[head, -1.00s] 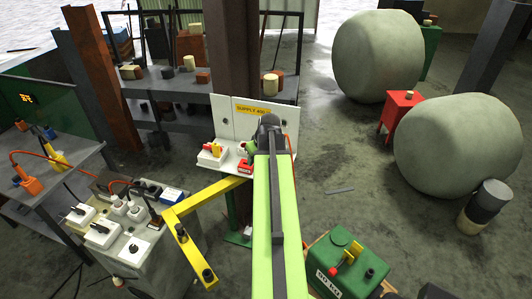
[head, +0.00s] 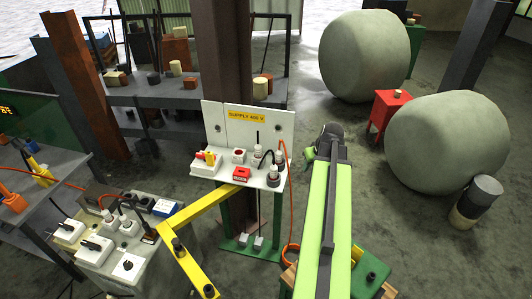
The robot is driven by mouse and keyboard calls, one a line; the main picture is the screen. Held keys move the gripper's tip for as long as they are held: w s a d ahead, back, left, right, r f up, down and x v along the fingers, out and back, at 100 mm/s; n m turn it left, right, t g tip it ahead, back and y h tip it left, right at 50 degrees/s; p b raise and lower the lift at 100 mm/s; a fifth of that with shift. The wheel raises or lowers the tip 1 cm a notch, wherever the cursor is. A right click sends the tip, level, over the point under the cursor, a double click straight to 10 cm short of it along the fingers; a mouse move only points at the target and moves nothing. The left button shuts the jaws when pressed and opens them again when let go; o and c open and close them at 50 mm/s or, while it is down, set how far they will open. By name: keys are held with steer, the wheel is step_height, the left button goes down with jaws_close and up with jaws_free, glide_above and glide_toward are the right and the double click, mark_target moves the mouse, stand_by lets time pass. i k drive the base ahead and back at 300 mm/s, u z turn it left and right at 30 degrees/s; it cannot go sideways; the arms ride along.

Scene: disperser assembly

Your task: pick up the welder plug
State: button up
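The supply board (head: 270,125), white with a yellow "SUPPLY 400 V" label, stands against the brown column. Its shelf (head: 215,176) holds several small fittings: a red-and-yellow switch (head: 208,158), a red block (head: 242,174) and pale plug-like pieces (head: 258,153) with dark tops or leads. An orange cable (head: 286,200) runs down the shelf's right side. No piece is readable as the welder plug, so I cannot tell which it is. My gripper (head: 318,153) is right of the shelf, apart from it in the picture; its fingers are too unclear to tell open from shut.
A grey cabinet (head: 110,262) with white sockets and plugs stands at lower left. A yellow bar (head: 200,210) angles between it and the shelf. A green box (head: 372,265) is partly behind my arm. Two large grey spheres (head: 445,142) and a red stand (head: 385,115) are at right.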

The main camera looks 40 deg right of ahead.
mark_target(258, 148)
steer(key=u, duration=0.05)
steer(key=i, duration=1)
steer(key=z, duration=0.1)
